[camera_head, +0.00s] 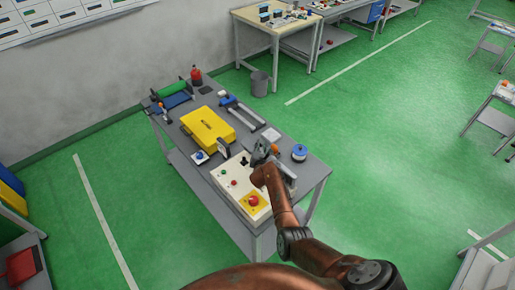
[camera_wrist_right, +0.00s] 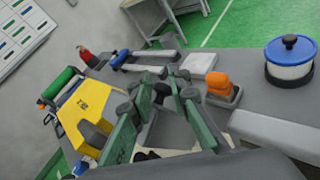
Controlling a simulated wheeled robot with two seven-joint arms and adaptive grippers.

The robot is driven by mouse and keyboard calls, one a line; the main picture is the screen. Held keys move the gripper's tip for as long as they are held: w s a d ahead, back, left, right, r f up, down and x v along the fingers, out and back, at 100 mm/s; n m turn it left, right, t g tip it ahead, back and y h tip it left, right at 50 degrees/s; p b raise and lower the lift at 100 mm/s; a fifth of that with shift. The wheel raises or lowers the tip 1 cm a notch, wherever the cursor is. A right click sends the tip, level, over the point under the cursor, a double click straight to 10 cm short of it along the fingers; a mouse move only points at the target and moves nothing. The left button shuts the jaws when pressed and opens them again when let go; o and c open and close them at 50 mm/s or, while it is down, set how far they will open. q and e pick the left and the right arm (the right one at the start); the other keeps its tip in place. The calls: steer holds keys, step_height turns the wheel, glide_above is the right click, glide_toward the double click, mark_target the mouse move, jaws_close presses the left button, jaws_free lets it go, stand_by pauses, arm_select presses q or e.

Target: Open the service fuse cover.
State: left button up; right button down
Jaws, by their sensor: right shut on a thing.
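A cream control box (camera_head: 235,187) lies on the grey workbench, with small coloured buttons and a red stop button (camera_head: 254,201) on a yellow plate. My right gripper (camera_head: 262,150) is over the far right end of this box. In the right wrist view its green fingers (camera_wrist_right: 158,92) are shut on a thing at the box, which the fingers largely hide. It appears to be the service fuse cover; its outline and how far it stands open cannot be told. My left gripper is not in view.
A yellow case (camera_head: 208,125) lies beyond the box. A blue-and-white spool (camera_head: 300,152) and an orange item (camera_wrist_right: 219,84) stand close to the right gripper. A blue-handled tool (camera_head: 238,108), a green roller (camera_head: 172,88) and a red bottle (camera_head: 196,76) are farther back.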

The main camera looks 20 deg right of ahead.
steer(key=shift+s+d+f, duration=0.1)
steer(key=shift+d+f, duration=0.3)
steer(key=shift+d, duration=0.05)
steer(key=shift+s+f, duration=0.15)
steer(key=shift+f, duration=0.15)
steer(key=c, duration=1.8)
jaws_free()
steer(key=shift+s, duration=0.15)
steer(key=shift+a, duration=0.2)
steer(key=v, duration=0.7)
steer(key=r+v, duration=0.1)
steer(key=v, duration=0.3)
steer(key=shift+s+r, duration=0.2)
